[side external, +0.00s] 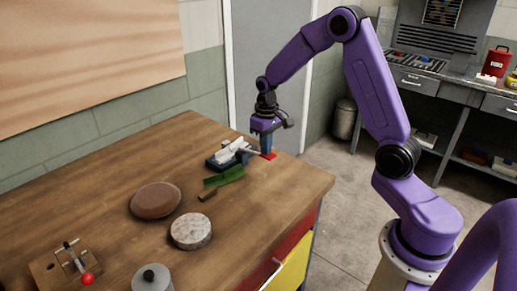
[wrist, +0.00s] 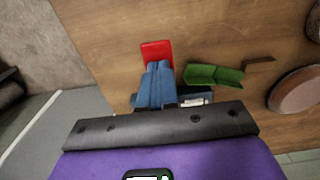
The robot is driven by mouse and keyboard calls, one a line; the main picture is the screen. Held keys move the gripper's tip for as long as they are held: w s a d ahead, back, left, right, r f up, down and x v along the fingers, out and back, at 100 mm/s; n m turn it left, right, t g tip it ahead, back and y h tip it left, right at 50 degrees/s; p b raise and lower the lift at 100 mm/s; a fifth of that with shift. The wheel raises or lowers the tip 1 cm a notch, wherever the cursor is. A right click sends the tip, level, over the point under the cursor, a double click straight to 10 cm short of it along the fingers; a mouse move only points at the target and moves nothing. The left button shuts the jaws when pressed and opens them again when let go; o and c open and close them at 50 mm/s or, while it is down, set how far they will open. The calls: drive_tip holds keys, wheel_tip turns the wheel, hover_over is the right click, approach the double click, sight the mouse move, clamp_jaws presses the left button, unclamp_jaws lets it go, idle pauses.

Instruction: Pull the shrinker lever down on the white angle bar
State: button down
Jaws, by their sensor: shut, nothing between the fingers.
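The shrinker (side external: 222,162), a dark-based tool, stands near the table's far right corner, with the white angle bar (side external: 230,148) on it. A thin grey lever reaches right from it, toward a flat red piece (side external: 268,155) beside my fingers; I cannot tell whether the two join. My gripper (side external: 266,150) points down at the red piece, its blue fingers together and empty. In the wrist view the fingers (wrist: 157,68) overlap the red piece (wrist: 157,50); contact is unclear. The gripper body hides most of the shrinker there, leaving a dark and white bit (wrist: 195,98).
A green angle piece (side external: 225,176) and a small brown block (side external: 207,194) lie in front of the shrinker. A brown disc (side external: 156,200), a grey round block (side external: 191,231), a metal cylinder (side external: 152,279) and a red-knobbed wooden fixture (side external: 70,266) stand nearer. The table's right edge is close.

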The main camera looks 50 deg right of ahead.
wheel_tip(320, 180, up, 8)
idle(1.0)
drive_tip(key=shift+s+f, duration=0.1)
idle(0.4)
drive_tip(key=s+a+r+n, duration=0.2)
drive_tip(key=s+a+n, duration=0.4)
drive_tip(key=s+a, duration=0.75)
drive_tip(key=s+f+n, duration=0.1)
drive_tip(key=s+n, duration=0.5)
drive_tip(key=s, duration=1.2)
drive_tip(key=shift+f+n, duration=0.2)
drive_tip(key=shift+n, duration=0.1)
drive_tip(key=shift+w+d, duration=0.1)
